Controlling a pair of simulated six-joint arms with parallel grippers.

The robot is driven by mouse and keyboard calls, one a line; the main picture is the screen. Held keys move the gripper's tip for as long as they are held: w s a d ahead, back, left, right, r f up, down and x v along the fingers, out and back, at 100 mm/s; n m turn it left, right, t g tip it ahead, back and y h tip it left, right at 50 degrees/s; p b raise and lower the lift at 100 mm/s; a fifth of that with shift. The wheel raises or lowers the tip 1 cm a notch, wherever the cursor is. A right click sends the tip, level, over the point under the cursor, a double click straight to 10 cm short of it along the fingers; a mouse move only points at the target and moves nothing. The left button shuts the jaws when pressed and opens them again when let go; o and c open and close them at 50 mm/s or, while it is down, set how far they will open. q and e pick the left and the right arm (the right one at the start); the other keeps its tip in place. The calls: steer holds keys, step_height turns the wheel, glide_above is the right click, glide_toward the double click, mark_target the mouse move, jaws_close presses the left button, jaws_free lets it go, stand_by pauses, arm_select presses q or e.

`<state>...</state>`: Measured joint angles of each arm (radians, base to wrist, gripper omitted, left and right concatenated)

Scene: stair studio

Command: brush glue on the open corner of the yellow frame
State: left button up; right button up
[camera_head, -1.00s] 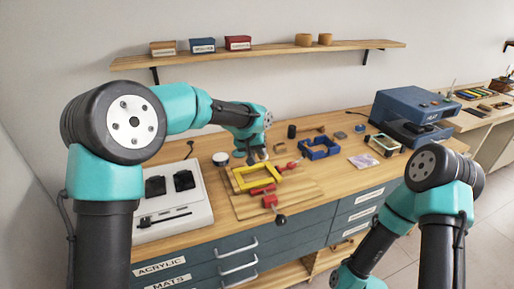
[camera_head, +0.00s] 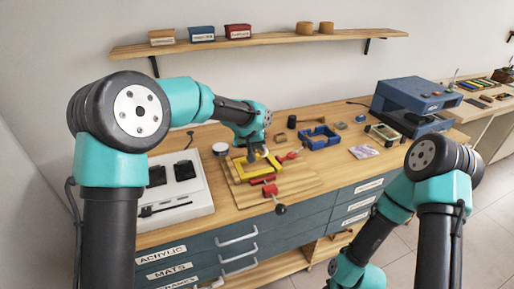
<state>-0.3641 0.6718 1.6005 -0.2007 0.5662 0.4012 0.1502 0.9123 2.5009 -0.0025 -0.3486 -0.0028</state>
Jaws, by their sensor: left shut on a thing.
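The yellow frame (camera_head: 241,170) lies on a wooden board (camera_head: 302,184) on the workbench, with red clamp parts (camera_head: 269,190) at its near side and right. My left gripper (camera_head: 258,153) is over the frame's far side, pointing down. It is shut on a thin thing, seemingly the glue brush, too small and covered to make out. I cannot tell whether its tip touches the frame's corner. A small white-and-dark round pot (camera_head: 220,149) stands left of the frame. My right arm reaches down at the lower right, its gripper out of view.
A white machine (camera_head: 183,200) stands left of the board. A blue frame (camera_head: 320,137) and a small card (camera_head: 363,151) lie to the right. A blue machine (camera_head: 410,98) stands at the back right. A shelf (camera_head: 270,42) hangs above. The bench's front right is clear.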

arm_select(q)
steer(key=shift+f, duration=0.1)
steer(key=shift+f, duration=3.6)
steer(key=shift+d+f, duration=0.15)
steer(key=shift+f, duration=0.05)
steer(key=shift+w+d+f, duration=0.1)
steer(key=shift+w+d, duration=0.3)
steer(key=shift+d, duration=0.4)
steer(key=shift+w+d+r, duration=0.1)
steer(key=shift+w+d, duration=0.3)
steer(key=shift+d, duration=0.45)
steer(key=shift+w+d+f, duration=0.1)
steer(key=shift+w+d, duration=0.3)
steer(key=shift+d, duration=0.4)
steer(key=shift+s, duration=0.1)
steer(key=shift+s+a, duration=0.15)
steer(key=shift+a, duration=0.3)
steer(key=shift+c, duration=0.3)
steer(key=shift+s+a, duration=0.3)
steer(key=shift+a, duration=0.4)
steer(key=shift+s+a, duration=0.35)
steer(key=shift+a, duration=0.35)
steer(key=shift+s+a, duration=0.3)
steer(key=shift+a, duration=0.4)
steer(key=shift+a+r, duration=0.15)
steer(key=shift+r, duration=3.9)
